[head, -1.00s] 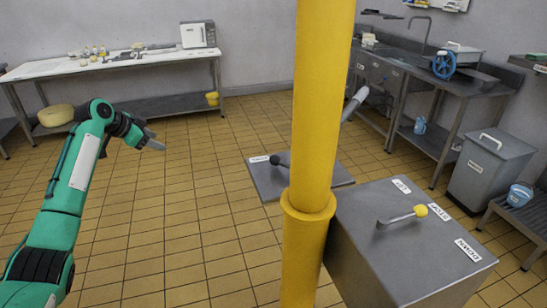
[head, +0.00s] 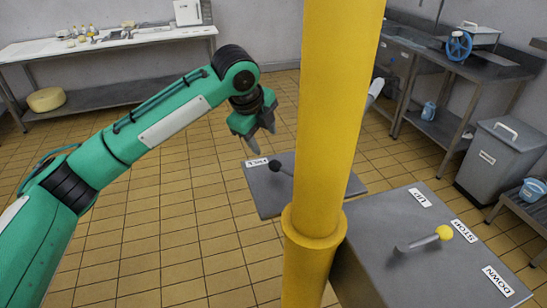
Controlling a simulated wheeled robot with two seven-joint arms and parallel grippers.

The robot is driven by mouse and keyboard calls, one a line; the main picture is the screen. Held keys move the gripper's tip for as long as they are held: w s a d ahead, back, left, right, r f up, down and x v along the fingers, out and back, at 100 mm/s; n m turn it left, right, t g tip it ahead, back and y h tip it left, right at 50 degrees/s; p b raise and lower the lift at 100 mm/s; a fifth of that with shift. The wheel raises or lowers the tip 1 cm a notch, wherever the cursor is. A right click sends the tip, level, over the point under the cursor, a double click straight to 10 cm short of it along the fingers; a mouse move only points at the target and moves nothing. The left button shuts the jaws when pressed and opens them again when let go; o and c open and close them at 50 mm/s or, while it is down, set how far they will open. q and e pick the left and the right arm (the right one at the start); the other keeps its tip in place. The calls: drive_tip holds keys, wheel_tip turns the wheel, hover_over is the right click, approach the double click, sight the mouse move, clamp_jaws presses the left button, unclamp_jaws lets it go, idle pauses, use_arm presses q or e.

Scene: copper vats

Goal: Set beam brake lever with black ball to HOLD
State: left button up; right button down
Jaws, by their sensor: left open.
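The black-ball lever (head: 275,164) stands on a flat grey plate (head: 262,196) left of the yellow post. Its ball is near a white label reading FREE (head: 257,161). No HOLD label shows; the post hides the plate's middle and part of the lever's arm. My left gripper (head: 262,142) is open and empty, its fingers pointing down, above and slightly left of the ball in the picture. It appears apart from the ball. My right gripper is not in view.
The thick yellow post (head: 333,120) stands just right of the lever. A grey box (head: 420,220) at right has a yellow-ball lever (head: 443,233) with UP, STOP and DOWN labels. A grey bin (head: 500,160) and tables stand farther back.

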sight(274, 163)
use_arm(q)
drive_tip(key=p+x, duration=0.1)
drive_tip(key=x, duration=1)
drive_tip(key=shift+w+f, duration=0.15)
drive_tip(key=shift+w+d+f, duration=0.1)
drive_tip(key=shift+w+f, duration=0.05)
drive_tip(key=shift+f, duration=0.35)
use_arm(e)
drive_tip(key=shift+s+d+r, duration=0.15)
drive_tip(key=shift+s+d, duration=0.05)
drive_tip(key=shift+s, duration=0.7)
use_arm(q)
drive_tip(key=c, duration=1)
clamp_jaws()
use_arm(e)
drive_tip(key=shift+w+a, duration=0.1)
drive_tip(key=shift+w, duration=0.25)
